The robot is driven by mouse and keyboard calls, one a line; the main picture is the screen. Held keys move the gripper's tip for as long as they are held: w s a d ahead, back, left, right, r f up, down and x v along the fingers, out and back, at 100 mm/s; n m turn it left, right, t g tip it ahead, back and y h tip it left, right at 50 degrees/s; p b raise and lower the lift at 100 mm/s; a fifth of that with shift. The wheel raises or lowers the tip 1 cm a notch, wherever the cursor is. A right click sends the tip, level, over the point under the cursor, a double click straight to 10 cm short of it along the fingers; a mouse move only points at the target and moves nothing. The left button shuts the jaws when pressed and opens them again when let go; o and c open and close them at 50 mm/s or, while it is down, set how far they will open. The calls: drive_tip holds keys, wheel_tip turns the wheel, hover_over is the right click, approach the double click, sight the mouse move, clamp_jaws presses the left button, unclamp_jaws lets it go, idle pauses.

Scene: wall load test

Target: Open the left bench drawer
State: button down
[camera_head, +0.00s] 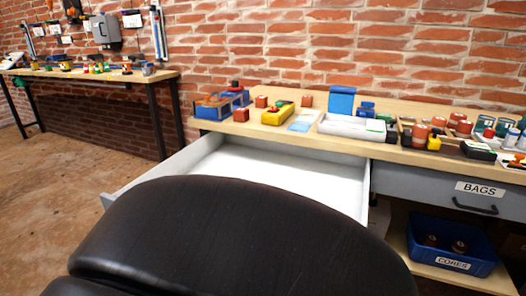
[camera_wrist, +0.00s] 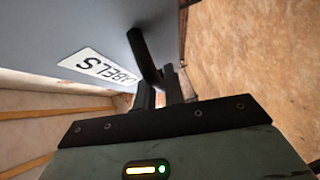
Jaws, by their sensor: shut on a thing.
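The left bench drawer (camera_head: 150,182) is pulled far out from the bench in the head view, and its pale, empty-looking interior shows. Its front is mostly hidden behind my dark arm. In the wrist view the grey drawer front (camera_wrist: 95,25) carries a white LABELS sign (camera_wrist: 98,69) and a black bar handle (camera_wrist: 142,52). My gripper (camera_wrist: 164,84) is shut on the handle. My gripper does not show in the head view.
The wooden bench top (camera_head: 270,95) holds blue bins, a yellow box, trays and small parts. A shut BAGS drawer (camera_head: 440,184) is to the right, above a blue CORES bin (camera_head: 452,245) on a low shelf. Another bench (camera_head: 120,77) stands left. Bare floor (camera_head: 60,185) lies at left.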

drive_tip(key=shift+s+a, duration=0.25)
drive_tip(key=shift+s, duration=0.4)
drive_tip(key=shift+s+a, duration=0.2)
drive_tip(key=shift+s, duration=0.4)
drive_tip(key=c, duration=1.8)
unclamp_jaws()
drive_tip(key=shift+o, duration=0.2)
